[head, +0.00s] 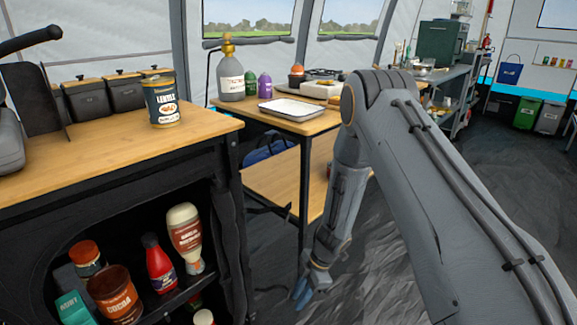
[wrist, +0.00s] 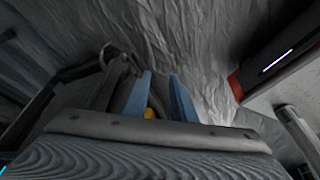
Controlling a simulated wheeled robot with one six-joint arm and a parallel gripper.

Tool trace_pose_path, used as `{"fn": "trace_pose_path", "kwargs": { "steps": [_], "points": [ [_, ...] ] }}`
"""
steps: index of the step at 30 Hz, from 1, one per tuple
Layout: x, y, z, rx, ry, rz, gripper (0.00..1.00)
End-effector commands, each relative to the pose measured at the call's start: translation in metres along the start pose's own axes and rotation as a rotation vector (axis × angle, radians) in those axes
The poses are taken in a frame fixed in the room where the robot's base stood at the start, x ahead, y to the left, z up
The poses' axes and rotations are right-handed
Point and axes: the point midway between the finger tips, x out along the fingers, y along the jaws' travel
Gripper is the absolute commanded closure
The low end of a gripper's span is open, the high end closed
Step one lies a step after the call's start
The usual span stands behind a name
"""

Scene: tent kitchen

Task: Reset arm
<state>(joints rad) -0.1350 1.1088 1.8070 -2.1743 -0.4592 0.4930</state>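My arm reaches in from the right in the head view, bends at the elbow, and its forearm hangs down. My gripper (head: 303,290) points at the dark floor, low in front of the wooden table. In the wrist view, the two blue fingers of my gripper (wrist: 161,76) stand apart with a gap between them. I see nothing held. A small yellow patch shows low between the fingers; I cannot tell what it is.
A wooden counter (head: 95,152) with a lentils can (head: 163,103) stands at left, above a shelf with a cocoa tub (head: 115,295) and bottles. A wooden table (head: 310,124) with a white tray (head: 291,110) stands behind my forearm. Open floor (head: 500,160) lies at right.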

Motion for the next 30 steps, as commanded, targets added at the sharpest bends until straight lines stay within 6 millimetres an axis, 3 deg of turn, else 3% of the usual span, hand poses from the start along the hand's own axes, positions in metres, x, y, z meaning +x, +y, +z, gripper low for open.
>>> {"fn": "trace_pose_path", "kwargs": {
  "steps": [11, 17, 24, 30],
  "points": [
    [-0.048, 0.04, -0.009, 0.089, -0.058, 0.15, 0.77],
    [-0.088, 0.064, -0.022, 0.17, -0.107, 0.264, 0.77],
    [-0.168, 0.084, -0.038, 0.344, -0.198, 0.443, 0.77],
    [-0.245, 0.067, -0.053, 0.561, -0.281, 0.572, 0.77]
  ]
}}
